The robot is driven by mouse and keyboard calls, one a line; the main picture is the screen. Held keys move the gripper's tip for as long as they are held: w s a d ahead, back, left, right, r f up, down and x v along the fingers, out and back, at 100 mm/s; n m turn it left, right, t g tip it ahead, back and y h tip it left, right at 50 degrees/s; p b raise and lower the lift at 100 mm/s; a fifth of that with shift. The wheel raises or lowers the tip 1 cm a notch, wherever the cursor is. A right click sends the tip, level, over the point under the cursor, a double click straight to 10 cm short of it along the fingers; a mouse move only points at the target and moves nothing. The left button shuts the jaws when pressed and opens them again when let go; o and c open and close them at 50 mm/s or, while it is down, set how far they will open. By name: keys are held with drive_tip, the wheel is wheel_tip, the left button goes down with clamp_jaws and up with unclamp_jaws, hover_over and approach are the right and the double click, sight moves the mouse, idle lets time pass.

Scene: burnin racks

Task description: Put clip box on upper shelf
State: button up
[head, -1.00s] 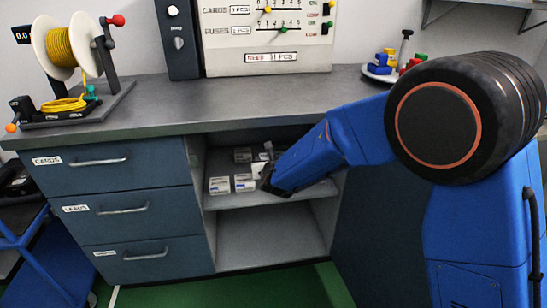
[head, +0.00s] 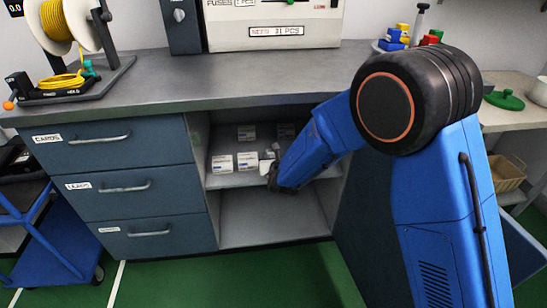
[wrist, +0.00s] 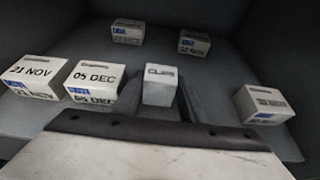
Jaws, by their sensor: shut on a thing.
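The clip box (wrist: 160,85) is a small white box with dark lettering on top, between the two fingers of my gripper (wrist: 160,98) in the wrist view. My gripper is shut on it. In the head view my gripper (head: 273,176) reaches into the open cabinet bay, over the upper shelf (head: 235,181). The clip box shows there only as a small pale patch, partly hidden by my gripper. Whether its underside touches the shelf cannot be told.
Boxes marked 21 NOV (wrist: 31,76) and 05 DEC (wrist: 93,80) stand left of the clip box. Another box (wrist: 264,104) stands at right, and two more (wrist: 128,31) (wrist: 194,42) stand farther back. The lower compartment (head: 270,215) is empty.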

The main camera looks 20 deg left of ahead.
drive_tip(key=shift+f, duration=0.3)
drive_tip(key=o, duration=1.2)
drive_tip(key=shift+r, duration=0.2)
drive_tip(key=v, duration=1.2)
drive_tip(key=shift+f, duration=0.1)
drive_tip(key=shift+s, duration=0.1)
